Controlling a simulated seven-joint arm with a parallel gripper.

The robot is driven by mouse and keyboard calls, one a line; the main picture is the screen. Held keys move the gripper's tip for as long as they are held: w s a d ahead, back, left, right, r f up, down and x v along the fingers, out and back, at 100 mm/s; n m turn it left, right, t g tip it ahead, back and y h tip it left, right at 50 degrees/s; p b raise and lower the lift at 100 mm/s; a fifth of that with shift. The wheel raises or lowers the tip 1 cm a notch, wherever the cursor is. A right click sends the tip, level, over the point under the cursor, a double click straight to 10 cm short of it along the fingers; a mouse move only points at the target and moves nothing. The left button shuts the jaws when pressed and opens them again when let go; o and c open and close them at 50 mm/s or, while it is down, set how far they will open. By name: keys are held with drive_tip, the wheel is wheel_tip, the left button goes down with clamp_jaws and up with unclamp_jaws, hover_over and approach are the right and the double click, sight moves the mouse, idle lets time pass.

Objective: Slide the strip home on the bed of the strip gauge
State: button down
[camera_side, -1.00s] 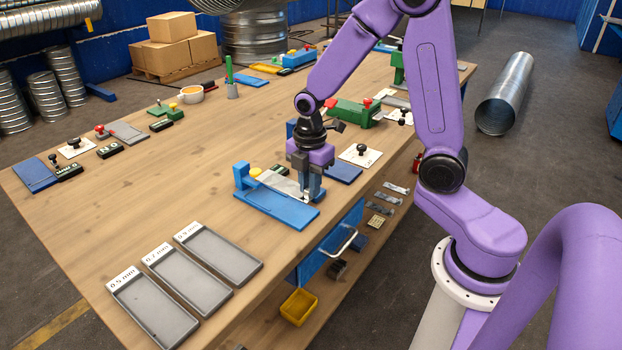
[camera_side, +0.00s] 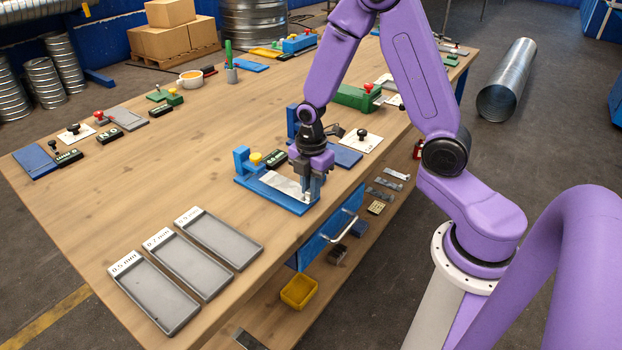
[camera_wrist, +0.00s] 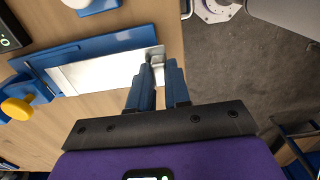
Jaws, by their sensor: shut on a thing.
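The strip (camera_side: 284,184) is a flat pale metal sheet lying over the blue bed of the strip gauge (camera_side: 262,193). The gauge has a blue upright and a yellow knob at its left end. In the wrist view the strip (camera_wrist: 105,73) runs lengthwise along the bed (camera_wrist: 100,43), with a band of bare blue along its upper side. The yellow knob (camera_wrist: 17,108) is beyond its left end. My gripper (camera_side: 306,196) is shut on the strip's right end; its fingertips (camera_wrist: 157,65) hide part of that end. I cannot tell whether the strip lies fully flat.
Three grey trays with thickness labels (camera_side: 187,256) lie at the near left. A white plate with a black knob (camera_side: 361,141) and a blue plate (camera_side: 339,155) are just behind my gripper. The table edge is close on the right. Bare wood lies to the left.

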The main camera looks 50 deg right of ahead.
sight(292, 188)
drive_tip(key=shift+f, duration=0.65)
drive_tip(key=shift+w+f, duration=0.2)
drive_tip(key=shift+w, duration=2.3)
drive_tip(key=shift+w+f, duration=0.1)
drive_tip(key=shift+w, duration=0.3)
drive_tip(key=shift+c, duration=2.2)
unclamp_jaws()
drive_tip(key=shift+r, duration=3.5)
